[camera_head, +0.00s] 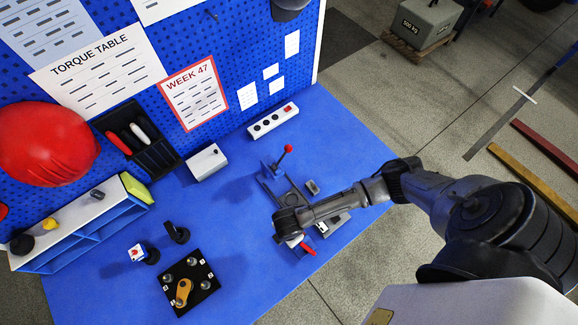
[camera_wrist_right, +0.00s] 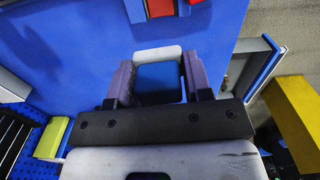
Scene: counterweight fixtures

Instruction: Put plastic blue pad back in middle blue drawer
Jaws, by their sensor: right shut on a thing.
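My right gripper (camera_wrist_right: 159,66) has its two fingers on either side of a small piece with a blue face, which I take to be the blue pad (camera_wrist_right: 158,80); a pale edge shows at its far end. In the head view my right arm comes in from the right and its wrist (camera_head: 290,221) is over the blue table, near the clamp fixture; the fingers and pad are hidden there. A white-topped unit with blue compartments (camera_head: 88,228) stands at the table's left; I cannot tell which compartment is the middle drawer. My left gripper is out of view.
The clamp fixture with a red-knobbed lever (camera_head: 286,152) stands close to my right wrist. A white box (camera_head: 206,162), a power strip (camera_head: 273,121) and a black plate with an orange part (camera_head: 189,286) are on the table.

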